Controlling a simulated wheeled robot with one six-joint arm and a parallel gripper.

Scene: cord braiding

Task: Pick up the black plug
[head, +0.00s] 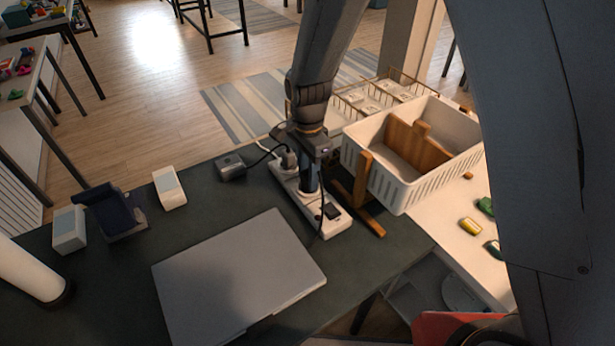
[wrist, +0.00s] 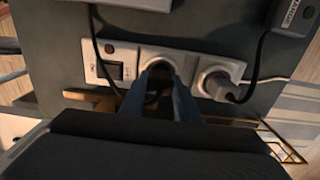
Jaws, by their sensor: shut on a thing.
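My gripper (head: 310,188) points down over the strip's middle part. In the wrist view my gripper (wrist: 158,100) has its bluish fingers shut around the black plug (wrist: 158,78) at the middle socket. The plug is mostly hidden between the fingers, so I cannot tell how deep it sits. A black cord (wrist: 95,45) runs to it from the left.
A black adapter (head: 231,167) lies left of the strip. A closed grey laptop (head: 238,275) lies in front. A white basket (head: 405,195) and a wooden stand (head: 363,190) are close on the right. Small white boxes (head: 169,188) stand at the left.

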